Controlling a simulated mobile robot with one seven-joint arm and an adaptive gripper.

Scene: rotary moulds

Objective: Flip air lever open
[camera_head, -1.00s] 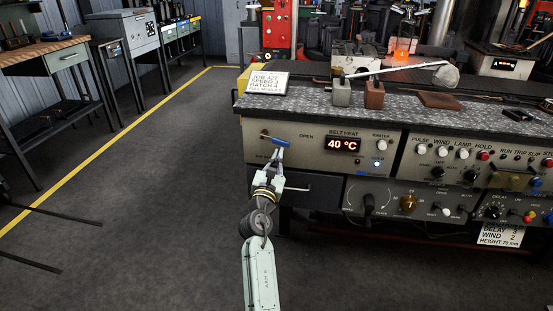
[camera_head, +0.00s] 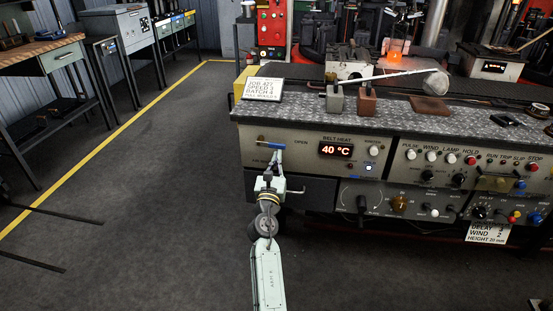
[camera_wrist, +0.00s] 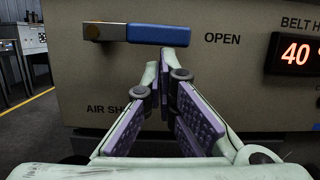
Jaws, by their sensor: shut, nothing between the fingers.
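The air lever (camera_wrist: 158,35) has a blue handle and a brass pivot at its left end, on the beige front panel. In the wrist view the handle lies level, its free end pointing right toward the word OPEN (camera_wrist: 222,39). It also shows in the head view (camera_head: 273,143). My gripper (camera_wrist: 163,60) is shut and empty, its fingertips just under the right part of the handle. I cannot tell whether they touch it. In the head view my gripper (camera_head: 277,151) reaches up to the lever from below. An "AIR SH..." label (camera_wrist: 108,109) is partly hidden by the left finger.
A belt heat display (camera_head: 337,150) reading 40 °C sits right of the lever, with knobs and buttons beyond. A dark drawer front (camera_head: 300,192) lies below. A job card (camera_head: 262,89) stands on the speckled bench top. The floor to the left is open.

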